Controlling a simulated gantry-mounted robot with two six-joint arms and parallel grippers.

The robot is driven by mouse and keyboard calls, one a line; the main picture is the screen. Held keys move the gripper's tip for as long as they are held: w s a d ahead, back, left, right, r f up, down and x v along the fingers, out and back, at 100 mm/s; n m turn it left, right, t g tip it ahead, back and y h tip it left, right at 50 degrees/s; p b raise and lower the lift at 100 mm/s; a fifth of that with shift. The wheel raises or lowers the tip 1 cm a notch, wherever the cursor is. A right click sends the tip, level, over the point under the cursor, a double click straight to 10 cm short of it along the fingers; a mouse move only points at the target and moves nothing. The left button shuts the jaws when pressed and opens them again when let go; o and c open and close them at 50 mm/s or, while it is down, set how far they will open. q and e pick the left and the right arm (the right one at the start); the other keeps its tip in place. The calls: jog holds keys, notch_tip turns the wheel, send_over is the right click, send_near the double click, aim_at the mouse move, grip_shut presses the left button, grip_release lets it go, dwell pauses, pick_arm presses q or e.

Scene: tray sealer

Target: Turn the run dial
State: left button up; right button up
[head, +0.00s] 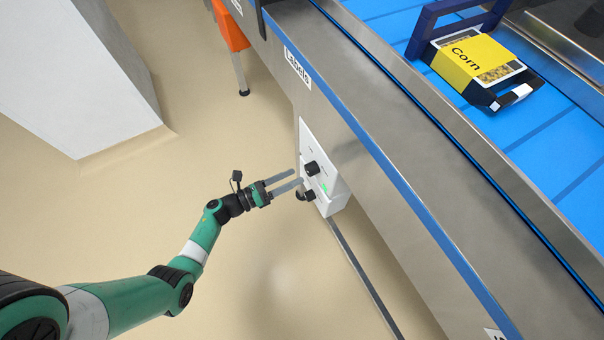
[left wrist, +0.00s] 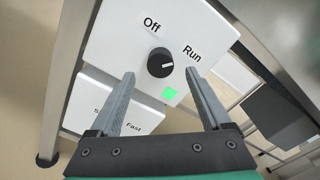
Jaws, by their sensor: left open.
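The black run dial (head: 312,168) is the upper knob on a white control box (head: 318,150) on the side of the steel machine. In the left wrist view the dial (left wrist: 160,62) sits between the labels "Off" (left wrist: 151,24) and "Run" (left wrist: 192,53). Its white mark points right, roughly to the Run side. A green light (left wrist: 169,93) glows below it. My left gripper (head: 297,176) is open, its fingers pointing at the box. In the wrist view the fingertips (left wrist: 159,74) appear either side of the dial, seemingly short of it. My right gripper is out of view.
A second black knob (head: 305,195) is on the lower white box (left wrist: 90,98), which bears a "Fast" label. A yellow and black Corn pack (head: 470,60) lies on the blue conveyor (head: 400,30). A steel rail (head: 362,275) runs below the box.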

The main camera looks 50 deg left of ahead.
aim_at(307, 170)
pick_arm(q)
jog(key=b+x, duration=0.1)
jog(key=x, duration=0.3)
jog(key=shift+w, duration=0.2)
grip_shut()
